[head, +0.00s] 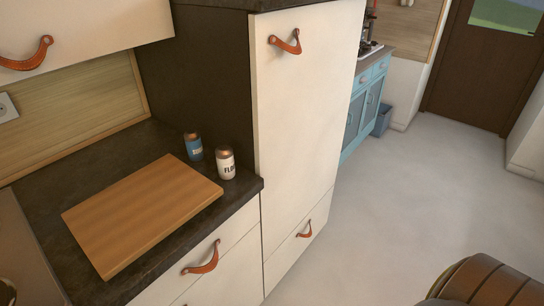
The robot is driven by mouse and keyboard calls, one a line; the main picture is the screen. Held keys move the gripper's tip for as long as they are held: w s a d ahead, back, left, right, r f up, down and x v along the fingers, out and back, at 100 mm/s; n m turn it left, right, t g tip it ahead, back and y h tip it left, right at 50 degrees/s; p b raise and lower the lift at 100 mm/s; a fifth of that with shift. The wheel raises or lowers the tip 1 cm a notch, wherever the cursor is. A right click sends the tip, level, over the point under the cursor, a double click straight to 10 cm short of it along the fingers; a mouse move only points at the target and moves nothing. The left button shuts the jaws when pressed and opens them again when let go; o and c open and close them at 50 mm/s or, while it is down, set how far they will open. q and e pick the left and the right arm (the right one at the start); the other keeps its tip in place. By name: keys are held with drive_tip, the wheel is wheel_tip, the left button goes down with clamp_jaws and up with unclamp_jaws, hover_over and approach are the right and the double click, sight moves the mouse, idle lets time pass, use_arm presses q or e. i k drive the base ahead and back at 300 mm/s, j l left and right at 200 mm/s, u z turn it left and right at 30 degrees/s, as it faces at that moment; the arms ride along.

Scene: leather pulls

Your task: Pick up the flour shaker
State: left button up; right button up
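The flour shaker (225,164) is a small white canister with a copper-coloured lid and dark lettering, of which the start "FL" can be read. It stands upright on the dark countertop (240,190), close to the tall cabinet's side and just right of the wooden board. A similar blue shaker (193,147) with a copper-coloured lid stands upright behind it to the left, a small gap apart. Neither of my grippers is in view.
A thick wooden board (140,212) lies left of the shakers. The tall cream cabinet (295,120) with leather pulls rises to their right. Drawers (215,262) are below the counter. A brown padded seat (485,283) is at lower right. Open floor (400,200) lies right.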

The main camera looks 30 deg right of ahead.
sight(226, 159)
drive_tip(key=z, duration=0.7)
